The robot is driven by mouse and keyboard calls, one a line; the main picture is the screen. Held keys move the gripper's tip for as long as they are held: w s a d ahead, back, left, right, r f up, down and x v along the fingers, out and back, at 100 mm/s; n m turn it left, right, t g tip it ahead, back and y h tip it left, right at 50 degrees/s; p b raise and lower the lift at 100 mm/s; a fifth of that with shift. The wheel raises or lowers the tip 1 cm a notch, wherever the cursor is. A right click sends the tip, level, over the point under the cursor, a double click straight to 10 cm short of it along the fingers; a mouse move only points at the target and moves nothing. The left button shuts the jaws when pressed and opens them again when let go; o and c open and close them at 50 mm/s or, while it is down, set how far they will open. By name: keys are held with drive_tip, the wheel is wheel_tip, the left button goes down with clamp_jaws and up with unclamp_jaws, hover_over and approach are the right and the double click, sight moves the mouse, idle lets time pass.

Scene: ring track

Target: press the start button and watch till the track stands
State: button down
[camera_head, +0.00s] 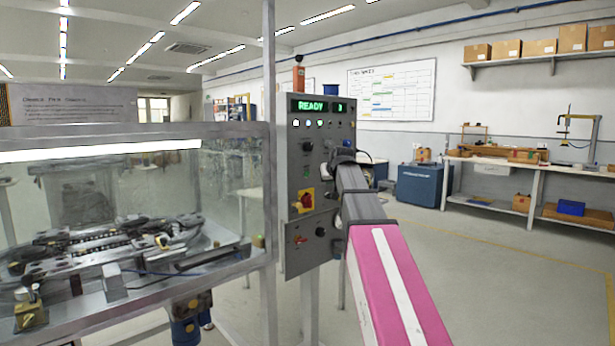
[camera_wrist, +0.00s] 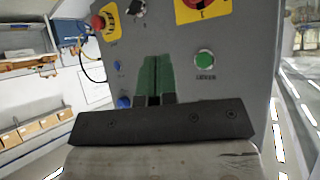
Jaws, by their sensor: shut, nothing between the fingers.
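The grey control panel (camera_head: 293,227) stands right of centre, with a lit display (camera_head: 318,106) reading READY and 3. A green button (camera_wrist: 204,58) shows in the wrist view, with a small illegible label at it. It is probably the green spot on the panel's left part in the head view. My gripper (camera_wrist: 156,62) is shut and empty in front of the panel, its green fingers side by side, left of the green button in the wrist view. Contact with the panel cannot be told. The track (camera_head: 120,245) lies inside a glass-walled case at left.
A red and yellow switch (camera_head: 306,201) sits low on the panel. A red mushroom button (camera_wrist: 98,22) and blue buttons (camera_wrist: 123,102) also show in the wrist view. A metal post (camera_head: 269,130) stands between case and panel. The floor at right is open, with a workbench (camera_head: 535,165) behind.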

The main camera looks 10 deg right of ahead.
sight(307, 174)
drive_tip(key=shift+w, duration=0.15)
drive_tip(key=shift+w+a, duration=0.85)
drive_tip(key=shift+w, duration=0.3)
drive_tip(key=shift+w+a, duration=0.85)
drive_tip(key=shift+w, duration=0.3)
drive_tip(key=shift+w+a, duration=0.85)
drive_tip(key=shift+w, duration=0.3)
drive_tip(key=shift+w+a, duration=0.1)
drive_tip(key=shift+w+a, duration=0.15)
drive_tip(key=shift+w, duration=0.1)
